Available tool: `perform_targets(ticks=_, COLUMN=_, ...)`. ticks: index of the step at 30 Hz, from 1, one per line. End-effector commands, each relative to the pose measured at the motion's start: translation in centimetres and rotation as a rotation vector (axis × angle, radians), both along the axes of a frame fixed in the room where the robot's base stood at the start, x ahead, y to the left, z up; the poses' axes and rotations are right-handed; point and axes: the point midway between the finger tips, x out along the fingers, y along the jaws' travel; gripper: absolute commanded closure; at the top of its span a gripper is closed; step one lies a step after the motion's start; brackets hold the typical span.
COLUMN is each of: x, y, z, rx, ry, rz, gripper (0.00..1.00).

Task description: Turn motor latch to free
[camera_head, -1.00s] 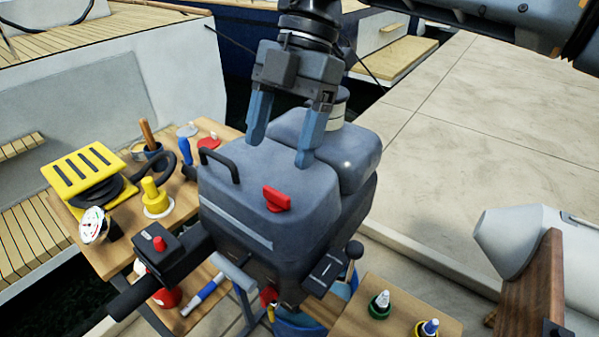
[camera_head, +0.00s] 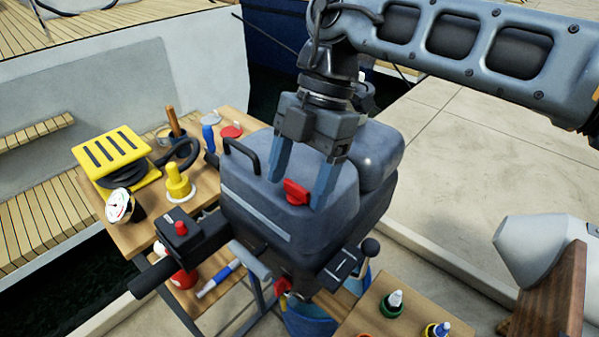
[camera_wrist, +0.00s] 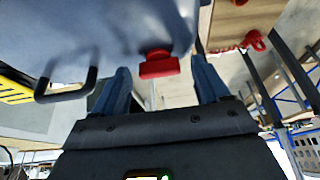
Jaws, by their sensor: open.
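The motor latch is a small red handle (camera_head: 297,191) on top of the dark grey motor cowling (camera_head: 245,185). In the wrist view the red latch (camera_wrist: 158,64) shows ahead of the fingers, between them. My gripper (camera_head: 299,194) is open, with one blue-grey finger to the left of the latch and one to its right. The fingers point down at the cowling. I cannot tell whether they touch the latch. In the wrist view my gripper (camera_wrist: 162,85) holds nothing between its fingers.
A black carry handle (camera_head: 243,153) stands on the cowling left of the latch. A wooden bench (camera_head: 128,232) at left holds a yellow slotted block (camera_head: 110,150), a gauge (camera_head: 120,206) and tools. A wooden board (camera_head: 362,325) with bottles is at front right. Pale paving (camera_head: 470,150) is clear at right.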

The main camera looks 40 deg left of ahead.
Motion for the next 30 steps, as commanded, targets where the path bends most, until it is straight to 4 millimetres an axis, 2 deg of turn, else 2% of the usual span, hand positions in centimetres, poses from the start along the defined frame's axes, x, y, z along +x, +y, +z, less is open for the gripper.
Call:
perform_targets(ticks=2, x=0.0, y=-0.01, z=0.0, rx=0.0, ry=0.0, rz=0.0, gripper=0.27)
perform_targets(ticks=19, x=0.01, y=-0.01, z=0.03, rx=0.0, ry=0.001, rz=0.0, gripper=0.81)
perform_targets(ticks=30, x=0.04, y=0.04, z=0.07, rx=-0.002, ry=0.0, rz=0.063, gripper=0.82)
